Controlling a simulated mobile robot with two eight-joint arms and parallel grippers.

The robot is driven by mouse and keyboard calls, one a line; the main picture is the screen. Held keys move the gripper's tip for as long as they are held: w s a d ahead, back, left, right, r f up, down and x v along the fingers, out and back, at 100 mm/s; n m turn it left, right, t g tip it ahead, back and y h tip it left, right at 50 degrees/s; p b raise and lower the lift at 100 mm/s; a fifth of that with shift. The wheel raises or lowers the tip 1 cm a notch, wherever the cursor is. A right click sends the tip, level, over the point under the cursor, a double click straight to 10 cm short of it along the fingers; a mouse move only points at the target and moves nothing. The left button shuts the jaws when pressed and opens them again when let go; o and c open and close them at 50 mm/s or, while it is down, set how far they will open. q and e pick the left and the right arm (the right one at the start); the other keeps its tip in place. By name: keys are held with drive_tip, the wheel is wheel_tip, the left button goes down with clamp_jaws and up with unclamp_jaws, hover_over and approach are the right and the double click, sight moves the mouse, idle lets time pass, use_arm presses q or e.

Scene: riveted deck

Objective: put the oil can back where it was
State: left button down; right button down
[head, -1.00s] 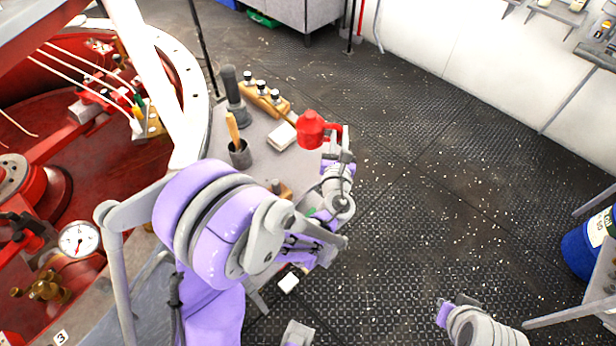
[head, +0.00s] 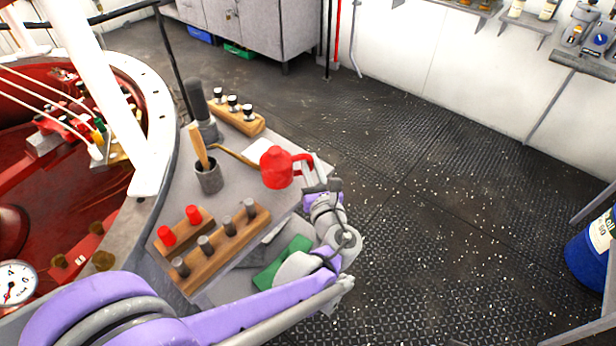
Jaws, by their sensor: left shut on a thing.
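The red oil can (head: 275,168) is upright over the right part of a grey bench top (head: 242,189). Its thin brass spout (head: 232,153) points left, between a dark cup and a wooden block. My left gripper (head: 309,172) is shut on the can's red handle, on the can's right side. I cannot tell whether the can's base touches the bench or hangs just above it. A white card or pad lies behind the can, partly hidden by it. My right gripper is out of view.
A dark cup (head: 209,179) with a wooden-handled tool stands left of the can. A wooden block with several black-and-white knobs (head: 239,117) and a dark cylinder (head: 198,103) stand behind. Wooden racks (head: 225,244) with red and grey pegs lie in front. Open deck lies to the right.

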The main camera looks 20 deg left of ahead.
use_arm(q)
wheel_tip(320, 180, down, 4)
drive_tip(key=shift+r+b, duration=0.15)
drive_tip(key=shift+b, duration=0.4)
drive_tip(key=shift+f, duration=0.2)
drive_tip(key=c, duration=0.8)
unclamp_jaws()
drive_tip(key=shift+r, duration=0.1)
